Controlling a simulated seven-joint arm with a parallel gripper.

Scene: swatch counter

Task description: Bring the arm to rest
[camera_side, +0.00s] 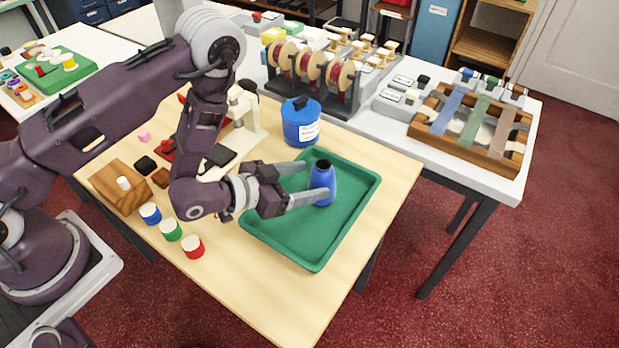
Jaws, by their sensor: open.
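My gripper (308,184) is open, its two pale fingers reaching out over the green tray (300,249). A blue vase-like bottle (323,180) with a dark mouth stands upright in the tray. The fingers lie on either side of the bottle, one behind it and one in front near its lower part. Whether either finger touches the bottle I cannot tell. My arm stretches from the left across the wooden table to the tray.
A blue lidded canister (301,122) stands just behind the tray. Blue, green and red-sided pots (193,246) line the table's front left, near a wooden block (121,186). A white table behind holds spools (309,68) and a wooden rack (469,130). The table's front right is clear.

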